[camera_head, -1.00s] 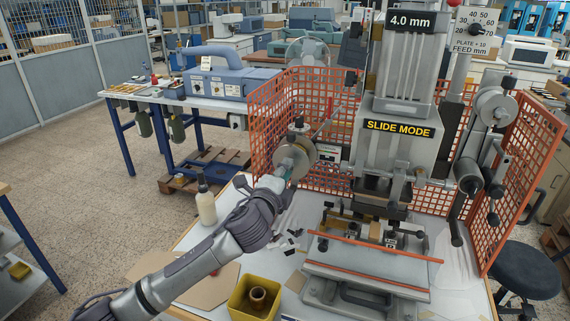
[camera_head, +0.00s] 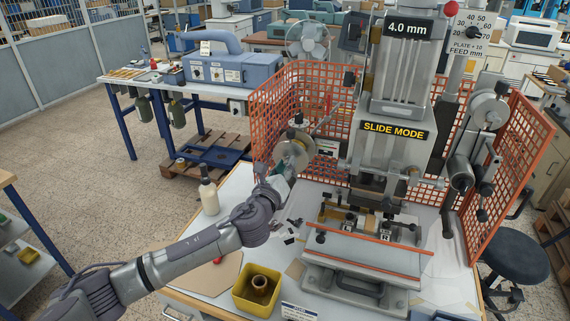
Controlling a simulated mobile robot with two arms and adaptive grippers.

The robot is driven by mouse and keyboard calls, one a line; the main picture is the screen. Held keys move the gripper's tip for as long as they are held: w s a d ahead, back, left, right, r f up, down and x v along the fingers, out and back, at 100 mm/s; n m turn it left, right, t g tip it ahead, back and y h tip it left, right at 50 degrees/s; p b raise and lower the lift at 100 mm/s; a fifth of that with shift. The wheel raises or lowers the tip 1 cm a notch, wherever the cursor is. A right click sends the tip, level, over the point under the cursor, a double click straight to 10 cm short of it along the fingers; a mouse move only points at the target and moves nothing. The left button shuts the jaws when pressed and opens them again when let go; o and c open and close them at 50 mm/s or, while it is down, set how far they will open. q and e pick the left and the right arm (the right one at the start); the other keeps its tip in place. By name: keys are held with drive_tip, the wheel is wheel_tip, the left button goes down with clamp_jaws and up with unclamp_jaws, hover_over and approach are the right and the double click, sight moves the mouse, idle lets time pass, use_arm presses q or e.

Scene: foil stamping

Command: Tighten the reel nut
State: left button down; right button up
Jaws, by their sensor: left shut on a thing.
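The foil reel (camera_head: 298,146) is a round disc on the left side of the stamping machine (camera_head: 392,150), held on an arm in front of the orange guard. My left gripper (camera_head: 281,178) is at the near, lower-left side of the reel. It is shut on the reel nut, which its fingers and the wrist largely hide. The fingers are small here, so I cannot make out the exact contact. My right gripper is not in view.
A yellow bin (camera_head: 257,289) with a brown ring-shaped core stands on the white table below my left arm. A white bottle (camera_head: 208,192) stands left of the gripper. The orange mesh guard (camera_head: 272,112) closes in behind the reel. A black stool (camera_head: 514,258) is at the right.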

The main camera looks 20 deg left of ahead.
use_arm(q)
drive_tip(key=m, duration=0.5)
idle(0.5)
drive_tip(key=shift+f, duration=0.1)
drive_tip(key=c, duration=0.9)
unclamp_jaws()
drive_tip(key=s, duration=1.2)
drive_tip(key=shift+a, duration=0.2)
